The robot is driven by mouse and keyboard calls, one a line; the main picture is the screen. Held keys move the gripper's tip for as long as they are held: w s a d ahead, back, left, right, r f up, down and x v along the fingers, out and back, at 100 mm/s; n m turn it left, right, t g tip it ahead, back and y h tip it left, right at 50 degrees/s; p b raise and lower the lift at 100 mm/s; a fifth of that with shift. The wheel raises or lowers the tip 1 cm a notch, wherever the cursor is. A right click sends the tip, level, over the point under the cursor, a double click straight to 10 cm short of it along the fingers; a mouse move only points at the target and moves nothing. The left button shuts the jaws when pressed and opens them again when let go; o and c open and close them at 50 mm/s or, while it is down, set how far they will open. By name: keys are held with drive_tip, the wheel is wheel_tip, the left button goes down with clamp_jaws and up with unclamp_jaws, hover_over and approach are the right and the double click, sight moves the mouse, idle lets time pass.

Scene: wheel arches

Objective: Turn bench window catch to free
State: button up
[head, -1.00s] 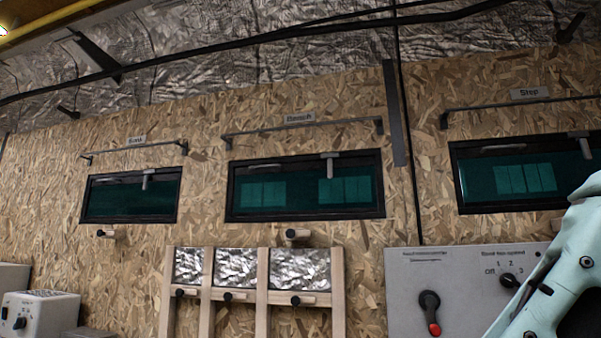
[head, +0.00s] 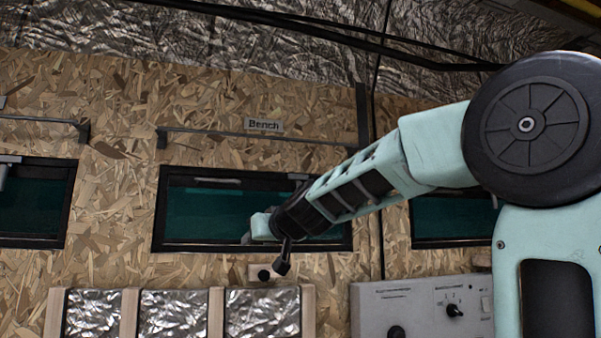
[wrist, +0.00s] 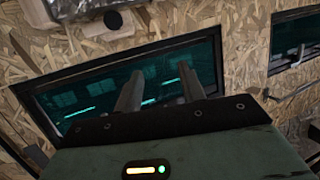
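The bench window (head: 205,215) is a dark-framed teal pane under the "Bench" label (head: 263,125). Below its lower edge is a small pale block with a dark round knob (head: 264,274), which looks like the catch; it seems to lie level. In the wrist view the knob (wrist: 113,20) is at the top, beyond the window frame. My gripper (wrist: 160,80) shows two parted grey fingers over the window pane, with nothing between them. In the head view my gripper (head: 246,238) is before the window's lower part, up and left of the knob, apparently not touching it. My arm hides the window's right part.
A grey rail (head: 215,133) runs above the window. Foil panels in wooden framing (head: 175,312) lie below, and a grey control panel (head: 425,310) stands at lower right. Another window (head: 455,218) is partly behind my arm.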

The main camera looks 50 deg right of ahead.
drive_tip(key=s+d+r+m+h+p, duration=0.1)
drive_tip(key=s+d+r+m+h, duration=0.15)
drive_tip(key=d+r, duration=0.45)
drive_tip(key=s+d+r+m+h+p, duration=0.1)
drive_tip(key=s+d+r+h, duration=0.3)
drive_tip(key=d+r, duration=0.3)
drive_tip(key=a+p+x, duration=0.1)
drive_tip(key=x, duration=1.6)
drive_tip(key=shift+w+r+t+p, duration=0.35)
drive_tip(key=shift+w+r, duration=0.15)
drive_tip(key=shift+r, duration=0.3)
drive_tip(key=shift+d, duration=0.1)
clamp_jaws()
